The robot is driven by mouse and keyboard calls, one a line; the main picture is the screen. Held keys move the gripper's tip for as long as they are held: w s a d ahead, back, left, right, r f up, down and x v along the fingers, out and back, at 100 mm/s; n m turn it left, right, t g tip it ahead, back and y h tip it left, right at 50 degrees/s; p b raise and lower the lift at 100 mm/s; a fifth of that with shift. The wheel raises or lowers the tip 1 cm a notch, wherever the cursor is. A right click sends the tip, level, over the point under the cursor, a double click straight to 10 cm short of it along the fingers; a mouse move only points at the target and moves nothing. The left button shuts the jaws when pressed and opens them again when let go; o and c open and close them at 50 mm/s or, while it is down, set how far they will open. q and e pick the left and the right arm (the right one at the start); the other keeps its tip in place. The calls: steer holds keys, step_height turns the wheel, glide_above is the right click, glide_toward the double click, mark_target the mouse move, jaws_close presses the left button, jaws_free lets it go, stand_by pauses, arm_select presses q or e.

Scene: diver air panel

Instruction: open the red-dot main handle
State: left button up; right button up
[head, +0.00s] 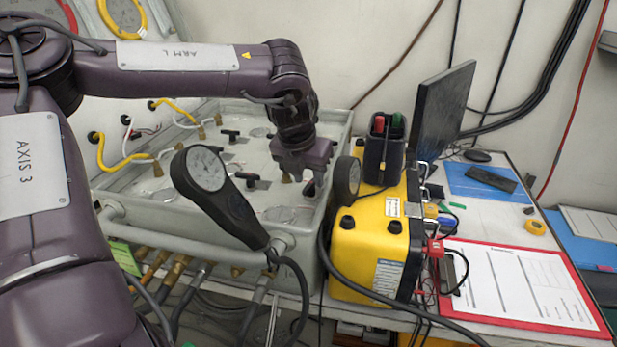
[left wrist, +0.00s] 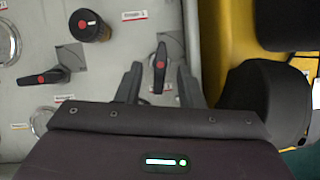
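My left gripper (head: 306,178) is over the right edge of the grey panel (head: 284,242), pointing down. In the left wrist view its two fingers (left wrist: 159,78) stand open, apart. A black handle with a red dot (left wrist: 160,63) lies between them, roughly lined up with the fingers; whether either finger touches it I cannot tell. A second black red-dot handle (left wrist: 45,77) and a round black knob with a red dot (left wrist: 86,25) are to the left. The labels are too small to read, so which handle is the main one is unclear. My right gripper is not in view.
A yellow case (head: 372,243) stands close to the right of the panel. A black handheld gauge (head: 222,198) rises in front of the panel. Yellow and white hoses (head: 112,162) run along its left side. A monitor (head: 440,112) stands behind the case.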

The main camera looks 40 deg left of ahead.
arm_select(q)
steer(key=v, duration=0.7)
